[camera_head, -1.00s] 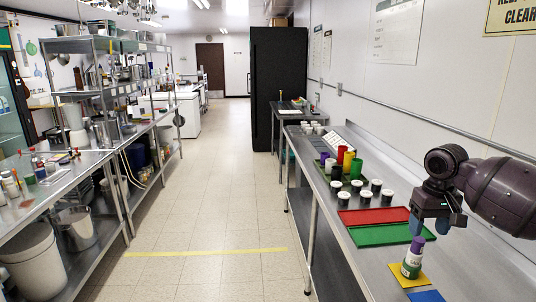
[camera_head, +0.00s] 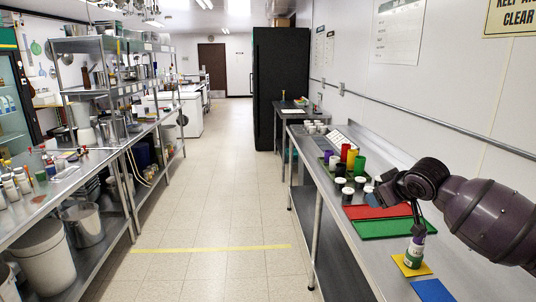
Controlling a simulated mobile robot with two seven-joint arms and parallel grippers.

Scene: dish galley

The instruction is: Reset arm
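My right arm comes in from the right, over the right-hand steel counter (camera_head: 468,262). My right gripper (camera_head: 376,192) points left, above the red tray's far end and close to the lidded jars. Its fingers are small and overlap the jars, so I cannot tell their opening. A dark thin part hangs from the arm close to the bottle's top. I cannot tell whether they touch. My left gripper is not in view.
A red tray (camera_head: 365,212) and a green tray (camera_head: 375,229) lie beyond the bottle; a blue square (camera_head: 434,291) lies nearer. Several dark-lidded jars (camera_head: 347,195) and coloured cups (camera_head: 359,164) stand farther back. The aisle floor (camera_head: 215,210) is clear. Loaded shelves (camera_head: 90,93) line the left.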

